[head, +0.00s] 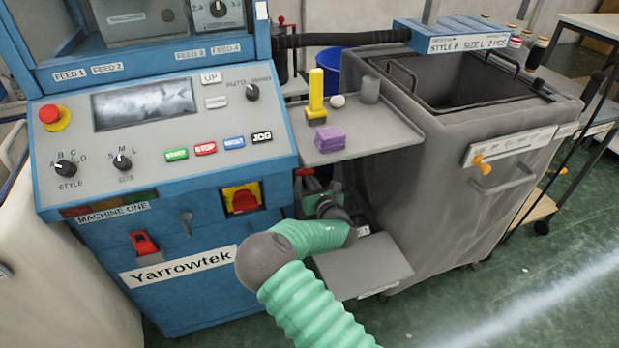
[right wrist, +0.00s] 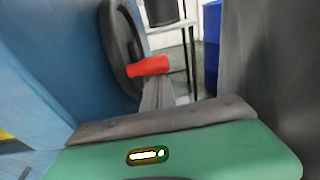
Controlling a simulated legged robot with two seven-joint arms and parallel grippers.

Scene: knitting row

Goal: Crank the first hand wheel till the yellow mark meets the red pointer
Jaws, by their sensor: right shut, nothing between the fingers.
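The hand wheel (right wrist: 118,50) shows in the right wrist view as a dark rim on the blue machine's side, with a red crank handle (right wrist: 148,66) sticking out to the right. In the head view only a small red piece (head: 304,171), probably this handle, shows beside the machine. My right gripper (right wrist: 160,82) is shut and empty, its fingers just below and behind the red handle; I cannot tell whether they touch it. In the head view my right arm hides most of the gripper. The yellow mark and red pointer cannot be made out. My left gripper is out of view.
The blue machine (head: 190,255) stands left of my right arm. A grey shelf (head: 385,135) holding a yellow piece (head: 316,95) and a purple block (head: 330,138) overhangs the wheel area. A large grey bin (head: 450,190) stands close on the right, leaving a narrow gap.

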